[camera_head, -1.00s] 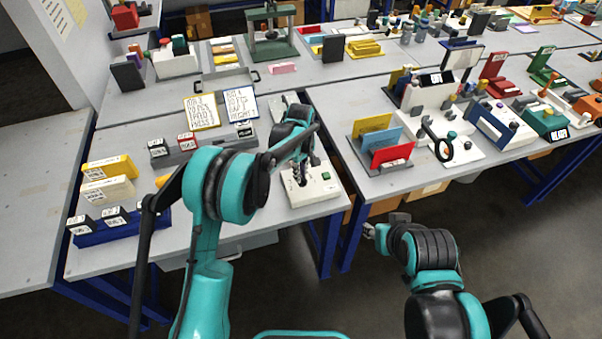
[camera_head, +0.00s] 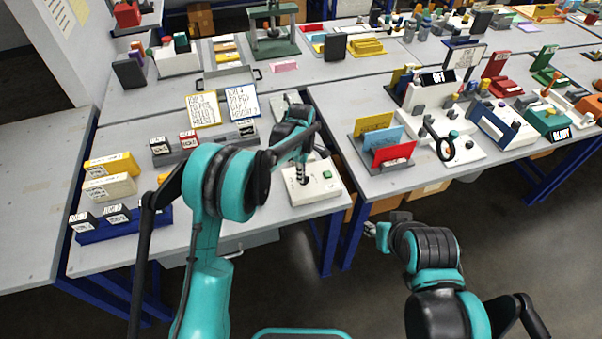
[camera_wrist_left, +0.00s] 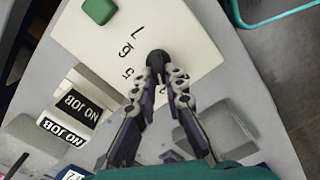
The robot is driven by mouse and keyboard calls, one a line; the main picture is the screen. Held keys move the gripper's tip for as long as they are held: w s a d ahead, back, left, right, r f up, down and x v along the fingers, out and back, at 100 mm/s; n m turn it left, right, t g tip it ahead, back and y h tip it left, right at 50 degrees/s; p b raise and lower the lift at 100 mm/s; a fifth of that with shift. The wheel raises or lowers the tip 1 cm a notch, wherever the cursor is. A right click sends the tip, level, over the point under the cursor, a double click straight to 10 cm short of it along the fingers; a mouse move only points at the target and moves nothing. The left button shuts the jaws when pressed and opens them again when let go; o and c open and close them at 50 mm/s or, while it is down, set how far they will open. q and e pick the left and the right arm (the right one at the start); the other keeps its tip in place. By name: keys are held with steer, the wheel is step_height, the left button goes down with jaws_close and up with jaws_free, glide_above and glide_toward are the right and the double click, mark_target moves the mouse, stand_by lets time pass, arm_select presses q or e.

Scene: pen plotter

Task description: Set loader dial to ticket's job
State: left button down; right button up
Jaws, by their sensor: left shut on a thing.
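The loader is a white box (camera_head: 322,188) with a green button at the front right of the left table. It fills the top of the left wrist view (camera_wrist_left: 185,38), with its green button (camera_wrist_left: 98,10). A black dial knob (camera_wrist_left: 156,58) stands on it, with printed numbers, among them 5, 6 and 7, beside it. My left gripper (camera_wrist_left: 162,80) is shut on the knob and hides part of the dial; the pointed number cannot be told. Yellow-framed (camera_head: 202,110) and blue-framed (camera_head: 242,103) cards stand behind, their small writing unclear. My right gripper (camera_head: 371,230) hangs over the floor, its jaws unclear.
Black "NO JOB" labels (camera_wrist_left: 75,105) lie beside the loader. A blue rack (camera_head: 120,228) and yellow blocks (camera_head: 108,165) are at the left. A gap separates this table from the right table, which holds coloured cards (camera_head: 392,152) and a display reading OFF (camera_head: 437,78).

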stand_by(0.3)
arm_select(q)
steer(key=c, duration=1.6)
jaws_free()
step_height(320, 180, up, 12)
steer(key=s+a+r+m+t, duration=0.3)
steer(key=s+a+r+m, duration=0.55)
steer(key=s, duration=0.45)
steer(key=s+a+f+m+t, duration=0.1)
steer(key=s+a+m, duration=0.1)
steer(key=s, duration=0.3)
steer(key=s+a+f+m+t, duration=0.1)
steer(key=s+a+m, duration=0.1)
steer(key=s, duration=0.3)
steer(key=s+a+f+m+t, duration=0.2)
steer(key=s+a+m, duration=0.1)
steer(key=s+a, duration=0.1)
steer(key=shift+s, duration=0.9)
